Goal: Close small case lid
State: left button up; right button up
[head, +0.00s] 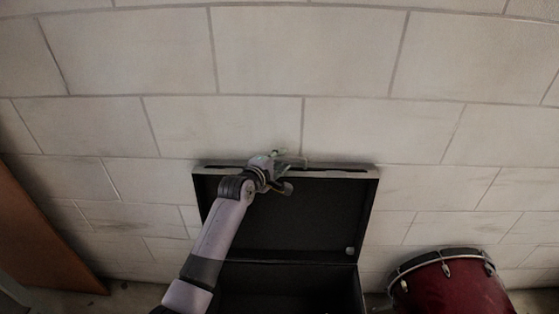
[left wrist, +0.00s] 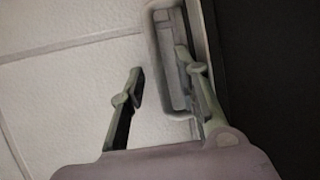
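The small case (head: 290,290) is black and stands open at the bottom middle of the head view. Its lid (head: 315,215) is raised upright in front of the wall, with the dark inside facing me. My left gripper (head: 288,170) is at the top edge of the lid, left of its middle. In the left wrist view my left gripper (left wrist: 160,68) is open. One finger is over the wall side and the other overlaps a grey handle-like frame (left wrist: 172,60) on the lid's edge; I cannot tell whether they touch. My right gripper is not in view.
A pale block wall (head: 300,60) rises close behind the lid. A red drum (head: 450,285) stands to the right of the case. A brown panel (head: 40,240) leans at the far left.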

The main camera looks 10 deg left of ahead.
pick_arm(q)
jog(key=shift+c, duration=0.6)
grip_shut()
